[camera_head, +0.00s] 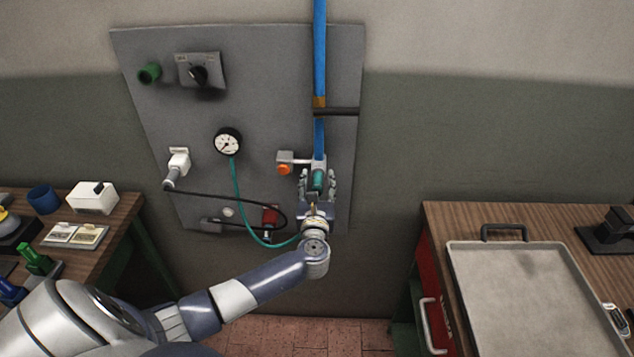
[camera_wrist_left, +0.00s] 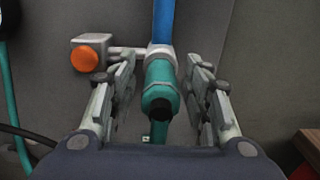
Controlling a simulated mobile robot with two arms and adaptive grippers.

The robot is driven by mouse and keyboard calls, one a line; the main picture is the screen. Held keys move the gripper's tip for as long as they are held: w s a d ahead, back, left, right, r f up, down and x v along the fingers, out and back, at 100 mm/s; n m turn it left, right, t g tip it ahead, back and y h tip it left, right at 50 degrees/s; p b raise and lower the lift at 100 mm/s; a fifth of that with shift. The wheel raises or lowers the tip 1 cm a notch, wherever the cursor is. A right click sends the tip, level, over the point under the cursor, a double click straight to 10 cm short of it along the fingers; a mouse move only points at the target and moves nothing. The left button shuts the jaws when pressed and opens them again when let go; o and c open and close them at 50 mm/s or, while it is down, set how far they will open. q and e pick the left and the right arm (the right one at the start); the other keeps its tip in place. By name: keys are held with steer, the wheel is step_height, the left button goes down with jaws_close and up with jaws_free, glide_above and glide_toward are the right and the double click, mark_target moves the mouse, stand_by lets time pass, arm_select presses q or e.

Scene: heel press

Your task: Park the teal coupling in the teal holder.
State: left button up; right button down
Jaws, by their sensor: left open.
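The teal coupling (camera_head: 318,180) is at the lower end of a blue hose (camera_head: 319,50) in front of the grey wall panel. In the left wrist view the coupling (camera_wrist_left: 160,88) has a dark end facing me. My left gripper (camera_head: 318,184) is open, with one finger on each side of the coupling. In the left wrist view gaps show between the coupling and both fingers (camera_wrist_left: 160,95). A pale bracket arm (camera_wrist_left: 127,52) reaches to the coupling's upper end. I cannot make out a separate teal holder. My right gripper is not in view.
An orange button (camera_head: 284,169) sits left of the coupling. A black bar (camera_head: 340,111) crosses by the blue hose. A teal hose (camera_head: 238,195) and a black cable (camera_head: 225,193) loop left of my gripper. A bench with a tray (camera_head: 530,300) stands right.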

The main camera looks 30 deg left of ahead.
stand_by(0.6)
arm_select(q)
jaws_close()
steer(key=p+v, duration=0.1)
steer(key=v, duration=0.5)
stand_by(1.1)
